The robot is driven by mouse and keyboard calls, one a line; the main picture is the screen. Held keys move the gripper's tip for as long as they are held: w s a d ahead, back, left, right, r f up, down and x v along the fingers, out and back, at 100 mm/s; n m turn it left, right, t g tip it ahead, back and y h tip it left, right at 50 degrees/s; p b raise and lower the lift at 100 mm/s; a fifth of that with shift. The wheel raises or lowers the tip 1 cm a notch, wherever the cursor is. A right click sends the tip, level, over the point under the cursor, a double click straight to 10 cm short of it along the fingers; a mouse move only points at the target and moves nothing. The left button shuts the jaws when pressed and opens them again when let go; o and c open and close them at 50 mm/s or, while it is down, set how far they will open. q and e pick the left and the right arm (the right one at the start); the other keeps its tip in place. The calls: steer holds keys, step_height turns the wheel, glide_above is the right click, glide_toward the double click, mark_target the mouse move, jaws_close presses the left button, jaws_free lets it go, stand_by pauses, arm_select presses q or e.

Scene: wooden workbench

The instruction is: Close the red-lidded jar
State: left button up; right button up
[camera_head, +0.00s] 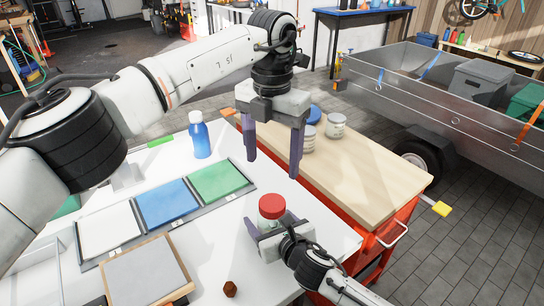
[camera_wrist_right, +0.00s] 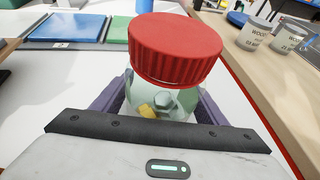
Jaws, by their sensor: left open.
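The glass jar (camera_wrist_right: 178,102) stands on the white bench top, with a metal nut and a yellow piece visible inside. Its ribbed red lid (camera_wrist_right: 175,48) sits on the mouth; I cannot tell whether it is screwed tight. The lid also shows in the head view (camera_head: 271,206). My right gripper (camera_head: 268,229) is low at the bench, its purple fingers on both sides of the jar's body, closed on it. My left gripper (camera_head: 272,163) is open and empty, pointing down above and slightly behind the lid, clear of it.
A blue bottle (camera_head: 200,136) stands at the back left of the bench. A tray with white, blue and green panels (camera_head: 163,203) lies left of the jar. A small brown block (camera_head: 230,289) is near the front. Labelled tins (camera_head: 335,126) stand on the wooden cart.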

mark_target(272, 222)
steer(key=shift+o, duration=0.9)
steer(key=p+v, duration=0.1)
steer(key=v, duration=0.8)
steer(key=shift+s+d+r, duration=0.1)
steer(key=shift+s, duration=0.1)
steer(key=shift+s+d+r+p, duration=0.15)
steer(key=shift+s+p, duration=0.15)
steer(key=shift+s, duration=0.1)
